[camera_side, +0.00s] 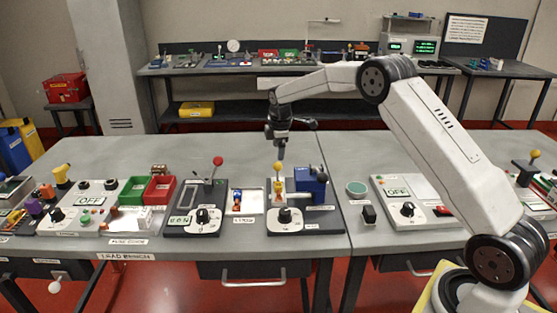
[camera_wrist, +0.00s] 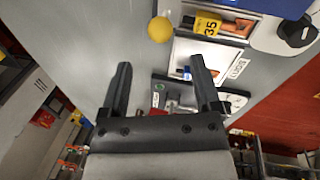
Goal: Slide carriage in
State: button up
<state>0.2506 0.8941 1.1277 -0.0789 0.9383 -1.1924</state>
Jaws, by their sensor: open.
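My gripper (camera_side: 279,150) points down over the bench, above the black-based station with the blue housing (camera_side: 313,183). In the wrist view my gripper (camera_wrist: 160,68) is open, with nothing between its two dark fingers. A yellow ball knob (camera_wrist: 160,29) shows just beyond the fingertips, left of a yellow label reading 35 (camera_wrist: 207,25). An orange part lies beside the label, in a pale slot next to the blue housing (camera_wrist: 275,6). I cannot tell for sure which part is the carriage. The station's black dial (camera_side: 285,215) sits at its front.
A pale tray (camera_side: 252,201) with small parts lies left of the station. Further left stands a panel with a red-knobbed lever (camera_side: 217,161).

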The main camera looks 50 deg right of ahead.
aim_at(278, 163)
jog(key=shift+w+d+f, duration=0.15)
jog(key=shift+w+f, duration=0.05)
jog(key=shift+f, duration=0.95)
jog(key=shift+w+d+f, duration=0.1)
jog(key=shift+w+f, duration=0.05)
jog(key=shift+f, duration=1)
jog(key=shift+w+d+f, duration=0.15)
jog(key=shift+w+f, duration=0.05)
jog(key=shift+f, duration=0.95)
grip_shut()
